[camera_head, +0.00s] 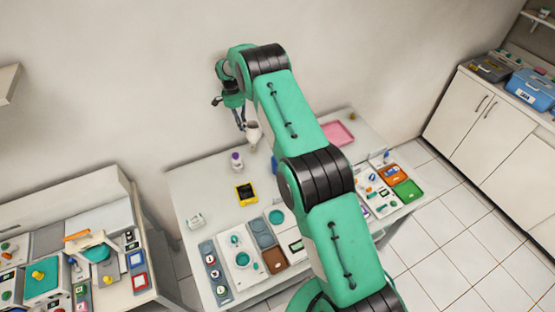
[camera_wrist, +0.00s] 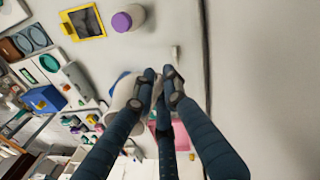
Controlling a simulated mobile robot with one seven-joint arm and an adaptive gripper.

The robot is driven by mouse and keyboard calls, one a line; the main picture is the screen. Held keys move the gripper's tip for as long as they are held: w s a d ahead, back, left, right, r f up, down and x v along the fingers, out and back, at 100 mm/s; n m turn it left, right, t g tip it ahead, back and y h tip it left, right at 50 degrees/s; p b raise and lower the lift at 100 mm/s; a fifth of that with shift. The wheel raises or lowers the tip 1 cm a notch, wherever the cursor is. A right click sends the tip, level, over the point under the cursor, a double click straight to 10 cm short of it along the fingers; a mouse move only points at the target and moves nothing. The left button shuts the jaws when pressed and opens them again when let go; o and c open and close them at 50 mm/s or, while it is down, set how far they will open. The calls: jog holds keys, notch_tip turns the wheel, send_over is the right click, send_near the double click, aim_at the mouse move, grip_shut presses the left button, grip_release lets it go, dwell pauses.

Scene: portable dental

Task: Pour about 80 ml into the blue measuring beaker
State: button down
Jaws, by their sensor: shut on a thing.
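My gripper (camera_head: 242,124) is shut on a white jug (camera_head: 253,134), held above the far part of the table. In the wrist view my gripper's fingertips (camera_wrist: 160,84) close together, and the pale jug (camera_wrist: 122,93) shows partly behind them. A blue thing (camera_head: 274,165), perhaps the blue measuring beaker, shows beside my arm in the head view, mostly hidden by it. A blue edge also shows beside the jug in the wrist view (camera_wrist: 118,82). I cannot tell what the jug holds, and no stream of liquid shows.
A purple-capped white bottle (camera_head: 237,162) and a yellow-framed device (camera_head: 245,194) stand on the table (camera_head: 185,187). A pink tray (camera_head: 338,133) lies at the far right. Trays and small tools crowd the near side. A wall rises behind the table.

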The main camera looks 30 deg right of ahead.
notch_tip(320, 180, down, 12)
jog(key=d+m, duration=0.1)
jog(key=shift+w+d+r, duration=0.2)
jog(key=shift+w, duration=0.1)
jog(key=shift+s+d+p, duration=0.1)
jog(key=shift+p, duration=0.35)
